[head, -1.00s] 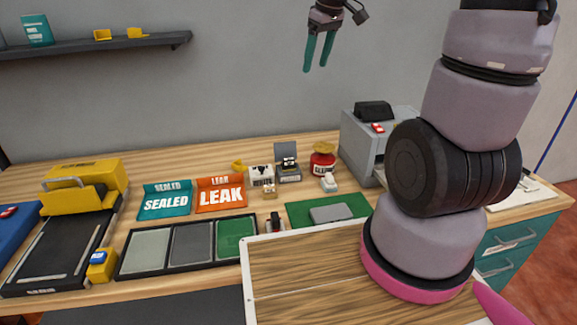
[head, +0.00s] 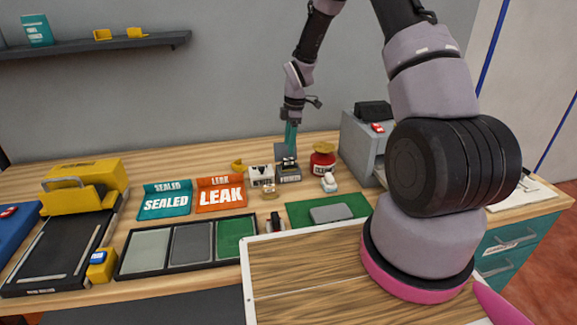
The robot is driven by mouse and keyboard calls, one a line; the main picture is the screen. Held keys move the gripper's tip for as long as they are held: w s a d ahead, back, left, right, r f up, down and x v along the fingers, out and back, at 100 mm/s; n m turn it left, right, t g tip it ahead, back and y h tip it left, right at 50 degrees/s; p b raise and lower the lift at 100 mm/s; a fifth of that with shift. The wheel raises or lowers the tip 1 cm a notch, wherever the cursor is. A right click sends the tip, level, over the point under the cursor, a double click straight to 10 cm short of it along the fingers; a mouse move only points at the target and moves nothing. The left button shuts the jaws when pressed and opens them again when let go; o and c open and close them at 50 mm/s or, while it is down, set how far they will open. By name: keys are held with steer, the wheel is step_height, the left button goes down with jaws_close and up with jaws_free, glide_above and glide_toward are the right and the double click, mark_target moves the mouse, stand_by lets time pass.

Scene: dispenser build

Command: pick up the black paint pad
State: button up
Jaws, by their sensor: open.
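I cannot tell for certain which thing is the black paint pad. A small black-topped piece (head: 275,222) stands between the three-part tray and the green mat. A black block (head: 374,111) lies on top of the grey cabinet at the back right. A small grey stand (head: 287,172) with an upright back panel and a dark piece on it is at the back middle. My gripper (head: 291,150) points down with its teal fingers over that stand's back panel. The fingers look empty and overlap in this view. Whether they touch the stand is unclear.
The three-part tray (head: 121,263) lies at the front. Teal SEALED (head: 165,203) and orange LEAK (head: 221,197) holders stand behind it. A green mat (head: 349,206) bears a grey block (head: 331,214). A red jar (head: 322,163) and the grey cabinet (head: 362,147) are close right of the gripper.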

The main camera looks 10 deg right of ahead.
mark_target(289, 158)
step_height(289, 158, down, 8)
steer(key=shift+a+r, duration=0.15)
steer(key=shift+r, duration=0.05)
jaws_close()
